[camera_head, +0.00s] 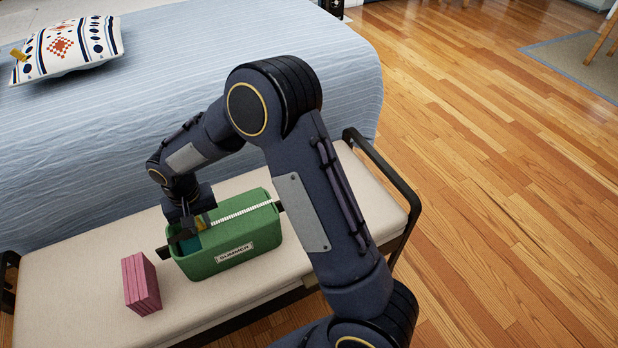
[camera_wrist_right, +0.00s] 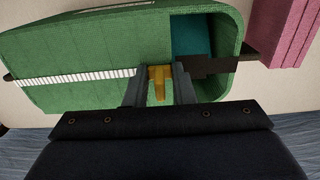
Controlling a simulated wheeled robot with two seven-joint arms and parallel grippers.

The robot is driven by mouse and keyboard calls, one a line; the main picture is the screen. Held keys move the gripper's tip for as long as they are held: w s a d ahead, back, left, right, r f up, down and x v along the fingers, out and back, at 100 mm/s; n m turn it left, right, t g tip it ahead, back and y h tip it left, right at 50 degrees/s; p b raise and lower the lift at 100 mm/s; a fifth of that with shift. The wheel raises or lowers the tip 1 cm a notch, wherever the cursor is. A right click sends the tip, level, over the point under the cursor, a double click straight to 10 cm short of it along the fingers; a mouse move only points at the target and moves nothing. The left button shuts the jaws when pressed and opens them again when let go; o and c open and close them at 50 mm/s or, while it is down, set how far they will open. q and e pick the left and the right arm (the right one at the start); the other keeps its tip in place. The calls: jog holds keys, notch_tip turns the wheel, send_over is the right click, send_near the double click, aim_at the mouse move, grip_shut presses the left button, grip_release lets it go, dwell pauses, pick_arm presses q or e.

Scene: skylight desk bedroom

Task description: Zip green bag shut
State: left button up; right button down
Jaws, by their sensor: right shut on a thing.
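The green bag (camera_head: 235,262) stands on the cream bench, with a label reading "SUMMER" on its front. Its white zipper (camera_head: 242,212) runs along the top. In the right wrist view the green bag (camera_wrist_right: 100,55) has its top covered on the left, while the right end is open and shows teal contents (camera_wrist_right: 195,35). My right gripper (camera_head: 190,228) is at the bag's left end in the head view, shut on the yellow zipper pull (camera_wrist_right: 159,82). My left gripper is not in view.
A pink folded stack (camera_head: 141,283) stands on the bench (camera_head: 75,300) left of the bag. The bench has black end rails (camera_head: 385,170). A bed (camera_head: 200,70) with a patterned pillow (camera_head: 68,48) lies behind.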

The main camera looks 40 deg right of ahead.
aim_at(178, 239)
jog(key=shift+s+a+f, duration=0.1)
jog(key=shift+a+f, duration=0.05)
jog(key=shift+f, duration=0.05)
jog(key=shift+w+a+p, duration=0.1)
jog(key=shift+w+a, duration=0.15)
jog(key=shift+a, duration=0.7)
jog(key=shift+w+a+p, duration=0.1)
jog(key=shift+w+a, duration=0.1)
jog(key=shift+a, duration=0.7)
jog(key=shift+w+a+p, duration=0.1)
jog(key=shift+w+a, duration=0.15)
jog(key=shift+a, duration=0.7)
jog(key=shift+a+r, duration=0.1)
jog(key=shift+a, duration=0.05)
jog(key=shift+w+a, duration=0.25)
jog(key=shift+a, duration=0.55)
jog(key=shift+w+a, duration=0.2)
jog(key=shift+a, duration=0.6)
jog(key=c, duration=1.3)
grip_release()
jog(key=shift+d+r+p, duration=0.1)
jog(key=shift+p, duration=0.2)
jog(key=shift+r+p, duration=2.1)
jog(key=shift+r, duration=0.85)
